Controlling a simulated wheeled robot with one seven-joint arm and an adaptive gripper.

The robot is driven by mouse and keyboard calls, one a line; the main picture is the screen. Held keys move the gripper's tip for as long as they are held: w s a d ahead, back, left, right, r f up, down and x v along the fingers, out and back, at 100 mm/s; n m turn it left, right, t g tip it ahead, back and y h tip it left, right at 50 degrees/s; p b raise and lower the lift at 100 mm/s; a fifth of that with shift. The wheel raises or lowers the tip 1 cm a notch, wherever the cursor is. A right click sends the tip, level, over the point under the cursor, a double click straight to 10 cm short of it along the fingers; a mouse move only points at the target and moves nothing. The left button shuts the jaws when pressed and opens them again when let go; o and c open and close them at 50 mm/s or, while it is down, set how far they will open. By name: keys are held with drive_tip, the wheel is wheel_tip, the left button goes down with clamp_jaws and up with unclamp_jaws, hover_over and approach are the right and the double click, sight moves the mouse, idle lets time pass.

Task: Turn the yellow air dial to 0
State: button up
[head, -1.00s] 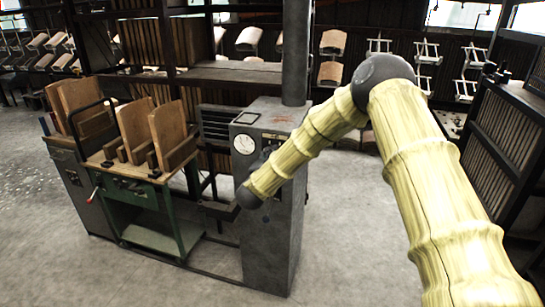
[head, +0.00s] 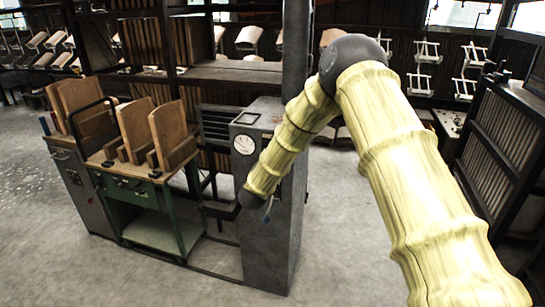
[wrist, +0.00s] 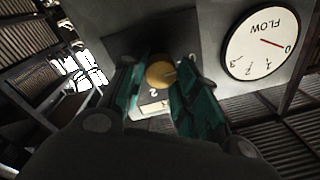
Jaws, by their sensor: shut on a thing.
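The yellow air dial (wrist: 160,72) is a round knob on a dark plate in the wrist view. My gripper (wrist: 162,82) has teal fingers on either side of it and is shut on it. A numeral 2 shows on the plate beside the dial; the other marks are mostly hidden by the fingers, and I cannot read the dial's setting. The white FLOW gauge (wrist: 263,43) appears upside down beside it, its red needle lying toward the 0. In the head view the gauge (head: 245,144) is on the grey cabinet (head: 268,240); my arm hides the dial and gripper.
A green-framed cart (head: 150,187) with wooden boards stands left of the cabinet. A dark slatted rack (head: 505,130) stands at the right. The floor in front is clear.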

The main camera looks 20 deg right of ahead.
drive_tip(key=shift+s+f, duration=0.1)
drive_tip(key=shift+f, duration=0.15)
drive_tip(key=o, duration=1)
drive_tip(key=shift+r, duration=0.1)
drive_tip(key=v, duration=1.2)
drive_tip(key=shift+a, duration=0.1)
